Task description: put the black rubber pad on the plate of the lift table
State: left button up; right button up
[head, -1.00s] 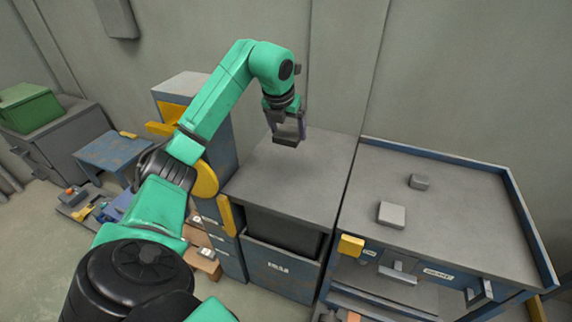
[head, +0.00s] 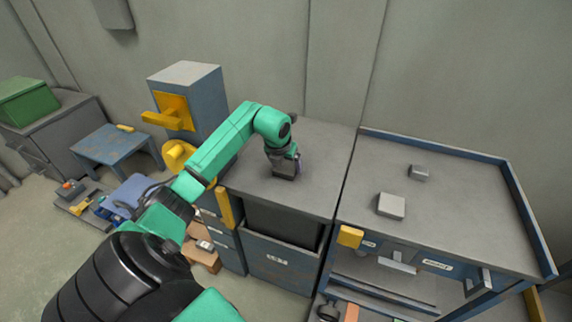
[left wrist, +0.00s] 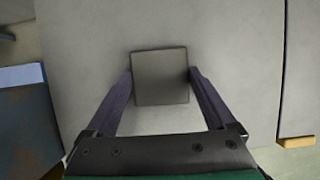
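A dark square block-like piece (head: 284,175), the darkest candidate for the black rubber pad, is at the left gripper's tips over the grey cabinet top (head: 320,190). In the left wrist view the piece (left wrist: 161,78) sits between both fingers, which appear to touch its sides. My left gripper (head: 285,165) is low over the cabinet; I cannot tell whether the piece touches the top. A low flat blue surface (head: 132,192) at the left, partly hidden by my arm, may be the lift table's plate. My right gripper is not in view.
A blue table (head: 115,147) stands at the left beside a grey cabinet with a green box (head: 28,102). A blue column with a yellow bracket (head: 173,110) rises behind my arm. The right workbench (head: 450,215) holds two grey blocks (head: 391,206). Much of the cabinet top is clear.

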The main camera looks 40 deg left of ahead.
pick_arm(q)
jog(key=shift+o, duration=0.2)
jog(key=shift+r, duration=0.3)
jog(key=v, duration=1.1)
jog(key=shift+r, duration=0.35)
jog(key=shift+s, duration=0.1)
